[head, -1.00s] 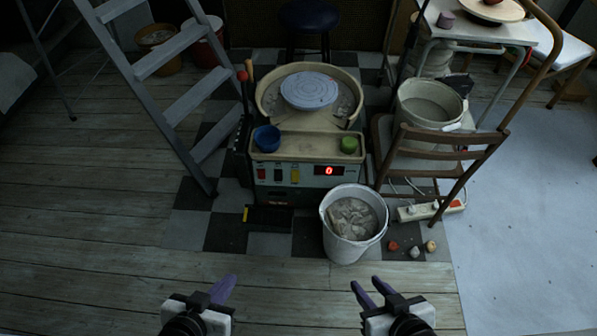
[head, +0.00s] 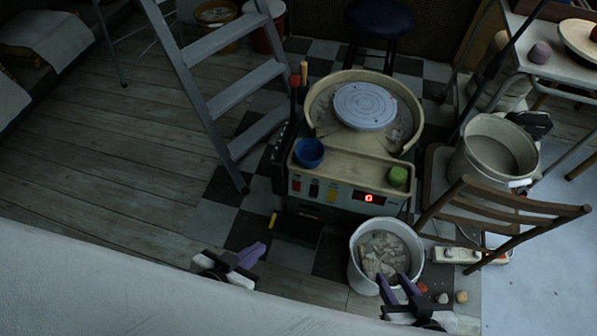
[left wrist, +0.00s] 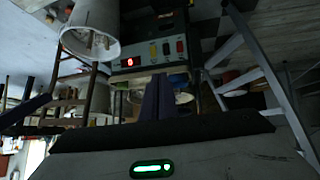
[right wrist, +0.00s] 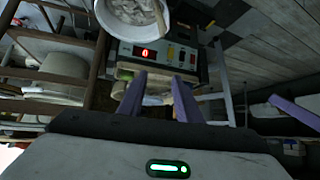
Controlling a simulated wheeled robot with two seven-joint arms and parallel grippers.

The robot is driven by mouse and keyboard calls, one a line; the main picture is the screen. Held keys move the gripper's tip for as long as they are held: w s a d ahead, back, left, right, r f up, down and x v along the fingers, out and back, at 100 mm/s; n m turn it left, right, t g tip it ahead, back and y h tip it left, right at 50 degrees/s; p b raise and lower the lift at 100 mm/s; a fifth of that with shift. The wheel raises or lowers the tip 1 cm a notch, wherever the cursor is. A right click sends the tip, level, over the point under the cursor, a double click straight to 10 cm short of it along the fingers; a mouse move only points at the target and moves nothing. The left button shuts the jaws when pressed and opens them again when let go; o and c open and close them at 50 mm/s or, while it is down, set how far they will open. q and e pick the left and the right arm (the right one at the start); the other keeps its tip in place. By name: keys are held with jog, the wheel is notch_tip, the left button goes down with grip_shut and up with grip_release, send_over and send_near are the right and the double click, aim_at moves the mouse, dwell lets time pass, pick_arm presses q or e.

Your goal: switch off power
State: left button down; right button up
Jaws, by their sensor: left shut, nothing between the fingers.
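The pottery wheel (head: 364,105) stands on checkered tiles. Its front panel (head: 340,190) has a lit red "0" display (head: 368,198), a red switch (head: 296,184), a darker switch (head: 314,188) and a yellow one (head: 331,193). A white power strip (head: 450,255) with a red part (head: 497,258) lies on the floor at right, partly behind a chair leg. My left gripper (head: 248,254) is shut and empty, left of the bucket. My right gripper (head: 393,281) is open and empty, in front of the bucket. Both wrist views show the lit display (left wrist: 128,61) (right wrist: 145,53).
A bucket of scraps (head: 360,275) stands before the panel's right side. A grey ladder (head: 228,95) stands left. A pale slanted surface (head: 130,285) crosses the foreground. The plank floor at left is clear.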

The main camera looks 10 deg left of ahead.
jog(key=shift+w+r, duration=0.1)
jog(key=shift+w, duration=0.35)
jog(key=shift+o, duration=1.2)
jog(key=shift+s+f, duration=0.2)
jog(key=shift+s, duration=0.3)
jog(key=shift+s+f, duration=0.2)
jog(key=shift+s, duration=0.3)
jog(key=o, duration=0.3)
jog(key=shift+s+f, duration=0.1)
jog(key=shift+f, duration=0.2)
pick_arm(q)
jog(key=w+f+m+t+y+b, duration=0.2)
jog(key=w+f+m+b, duration=1.1)
jog(key=m, duration=2.1)
jog(key=s+f+x, duration=0.1)
jog(key=f+x, duration=0.1)
jog(key=x, duration=0.8)
jog(key=shift+a+f, duration=0.15)
pick_arm(e)
notch_tip(320, 180, down, 7)
jog(key=a, duration=0.1)
jog(key=shift+w+f+y, duration=0.2)
jog(key=shift+w+y, duration=0.1)
jog(key=shift+w, duration=0.15)
